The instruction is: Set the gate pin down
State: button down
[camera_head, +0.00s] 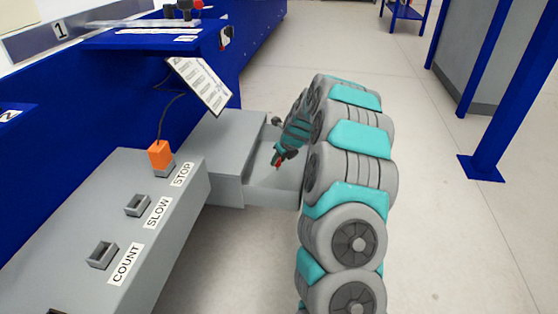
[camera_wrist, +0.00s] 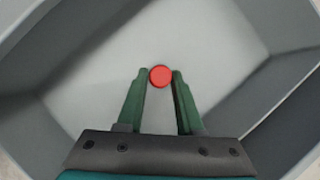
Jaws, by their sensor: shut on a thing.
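The gate pin shows as a small round red top (camera_wrist: 160,75) between my fingertips in the wrist view. I take this red piece to be the pin; its lower part is hidden. My gripper (camera_wrist: 160,80) has two green fingers shut on it from both sides. In the head view my gripper (camera_head: 284,155) reaches down over the low grey tray (camera_head: 262,199), and a bit of red shows at its tip. In the wrist view the pale tray floor lies below the pin. I cannot tell whether the pin touches it.
Grey tray walls (camera_wrist: 270,95) surround my gripper. A grey box (camera_head: 215,145) adjoins the tray on the left. A grey panel (camera_head: 135,185) has sockets labelled STOP, SLOW and COUNT; an orange corded plug (camera_head: 160,154) stands at STOP. A tilted printed sheet (camera_head: 200,84) hangs behind.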

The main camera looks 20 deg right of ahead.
jog(key=c, duration=0.5)
grip_release()
jog(key=shift+c, duration=0.2)
jog(key=p+v, duration=0.2)
jog(key=v, duration=1)
jog(key=s+a+r+n+g, duration=0.2)
jog(key=s+a+r+n, duration=0.3)
jog(key=s+a+n, duration=0.5)
jog(key=s+a+n+g, duration=0.2)
jog(key=s+a+n, duration=0.3)
jog(key=s+n, duration=0.7)
jog(key=s+a+r+n+g+h, duration=0.1)
jog(key=s+a+n+g, duration=0.2)
jog(key=s+n, duration=0.8)
jog(key=s+a, duration=0.2)
jog(key=s, duration=1.1)
jog(key=shift+s+a+n, duration=0.15)
jog(key=shift+s+n, duration=0.15)
jog(key=shift+n, duration=0.1)
